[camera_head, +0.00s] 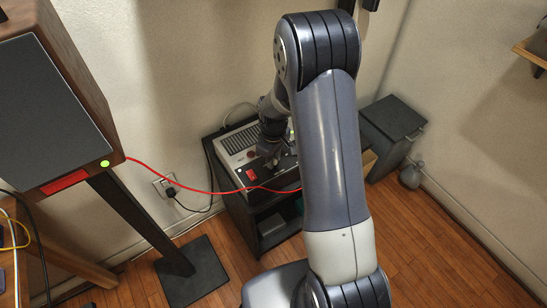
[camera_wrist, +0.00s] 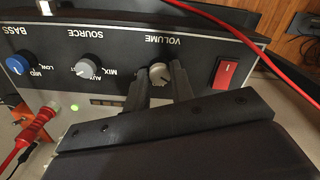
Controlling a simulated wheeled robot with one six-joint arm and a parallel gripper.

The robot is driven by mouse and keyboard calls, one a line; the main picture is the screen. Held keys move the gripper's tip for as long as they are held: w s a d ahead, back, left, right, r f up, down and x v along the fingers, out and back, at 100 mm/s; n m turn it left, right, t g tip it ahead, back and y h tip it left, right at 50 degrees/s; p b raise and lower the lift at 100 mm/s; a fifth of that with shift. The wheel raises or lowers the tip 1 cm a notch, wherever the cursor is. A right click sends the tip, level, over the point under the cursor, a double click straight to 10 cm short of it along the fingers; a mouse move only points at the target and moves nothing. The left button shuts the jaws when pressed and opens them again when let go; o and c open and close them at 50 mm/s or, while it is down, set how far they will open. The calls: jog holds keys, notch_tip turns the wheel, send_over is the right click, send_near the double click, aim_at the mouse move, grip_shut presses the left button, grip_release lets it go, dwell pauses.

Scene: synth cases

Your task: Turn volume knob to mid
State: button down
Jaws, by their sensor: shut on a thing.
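The amplifier (camera_head: 240,143) sits on a dark stand, and its black front panel (camera_wrist: 120,62) fills the upper wrist view with its lettering upside down. The pale volume knob (camera_wrist: 160,73) is under the word VOLUME, between the source knob and the red switch. My gripper (camera_wrist: 160,80) has one finger on each side of the knob and is shut on it. A small mark shows on the knob, but I cannot tell its exact setting. In the head view my gripper (camera_head: 269,154) is at the amplifier, and the knob is hidden there.
A grey source knob (camera_wrist: 87,65) and a blue bass knob (camera_wrist: 17,64) are beside it. The red switch (camera_wrist: 226,74) is close on the other side. A red cable (camera_head: 205,192) crosses in front of the amplifier. A speaker (camera_head: 50,115) stands at left.

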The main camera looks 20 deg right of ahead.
jog(key=m+b, duration=0.1)
jog(key=m, duration=0.4)
jog(key=m+b, duration=0.1)
jog(key=m, duration=0.5)
jog(key=shift+m, duration=0.3)
dwell(0.5)
jog(key=c, duration=1.2)
grip_release()
